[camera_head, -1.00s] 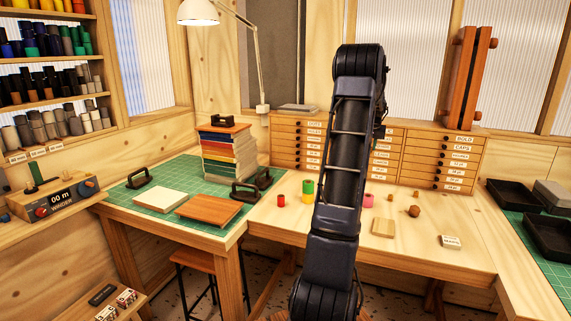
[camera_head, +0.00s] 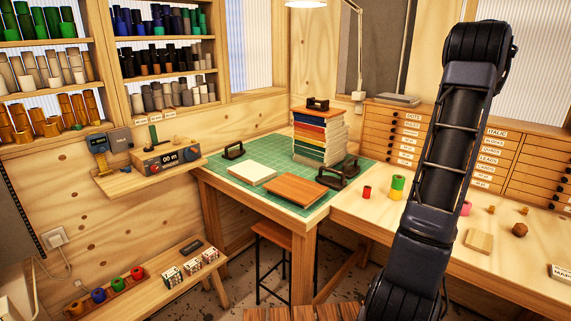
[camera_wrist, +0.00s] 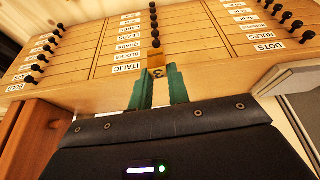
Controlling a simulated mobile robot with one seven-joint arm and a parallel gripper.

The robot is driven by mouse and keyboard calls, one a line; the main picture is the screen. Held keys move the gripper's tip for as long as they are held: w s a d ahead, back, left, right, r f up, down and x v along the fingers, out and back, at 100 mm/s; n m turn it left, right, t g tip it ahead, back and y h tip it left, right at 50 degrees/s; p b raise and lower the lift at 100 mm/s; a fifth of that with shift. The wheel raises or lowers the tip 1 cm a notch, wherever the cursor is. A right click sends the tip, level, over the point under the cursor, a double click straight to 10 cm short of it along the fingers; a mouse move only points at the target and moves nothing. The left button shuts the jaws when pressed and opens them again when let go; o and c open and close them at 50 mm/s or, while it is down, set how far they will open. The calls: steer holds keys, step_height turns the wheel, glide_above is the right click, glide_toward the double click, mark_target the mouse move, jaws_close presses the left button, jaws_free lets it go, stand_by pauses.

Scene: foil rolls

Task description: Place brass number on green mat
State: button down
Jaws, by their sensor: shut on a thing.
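My gripper (camera_wrist: 160,90) shows in the wrist view with its two green fingers closed on a small brass number (camera_wrist: 158,72). The number sits at the fingertips, and its lower part is hidden between them. In the head view my arm covers the gripper and the number. The green mat (camera_head: 268,150) lies on the left table in the head view, well to the left of my arm. It is a gridded cutting mat with things on it and some bare patches.
On the mat are a book stack (camera_head: 318,140), a brown board (camera_head: 296,189), a pale block (camera_head: 252,174) and black-handled weights (camera_head: 233,151). Foil rolls (camera_head: 397,186) and a wooden block (camera_head: 478,241) stand on the right table. A stool (camera_head: 272,236) is below the mat's table.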

steer(key=w+a+n+y, duration=0.1)
steer(key=w+a+n, duration=0.2)
steer(key=w+a, duration=0.75)
steer(key=w+a+n+y, duration=0.1)
steer(key=w+a+n, duration=0.35)
steer(key=a, duration=1.15)
steer(key=w+a+n+y, duration=0.1)
steer(key=w+a, duration=0.9)
steer(key=a, duration=0.4)
steer(key=a+n+y, duration=0.3)
steer(key=a+n, duration=0.6)
steer(key=a, duration=3.5)
steer(key=shift+m, duration=0.25)
steer(key=f, duration=2.9)
steer(key=shift+s+d+f, duration=0.2)
steer(key=shift+s+f, duration=0.05)
steer(key=shift+f, duration=0.1)
steer(key=shift+d+f, duration=0.15)
steer(key=shift+f, duration=0.1)
steer(key=d, duration=0.6)
steer(key=d+f, duration=0.1)
steer(key=d, duration=1.2)
steer(key=shift+d+f, duration=0.1)
steer(key=shift+f, duration=0.25)
step_height(320, 180, down, 5)
steer(key=shift+d+f, duration=0.2)
steer(key=shift+d, duration=0.05)
steer(key=shift+f, duration=0.1)
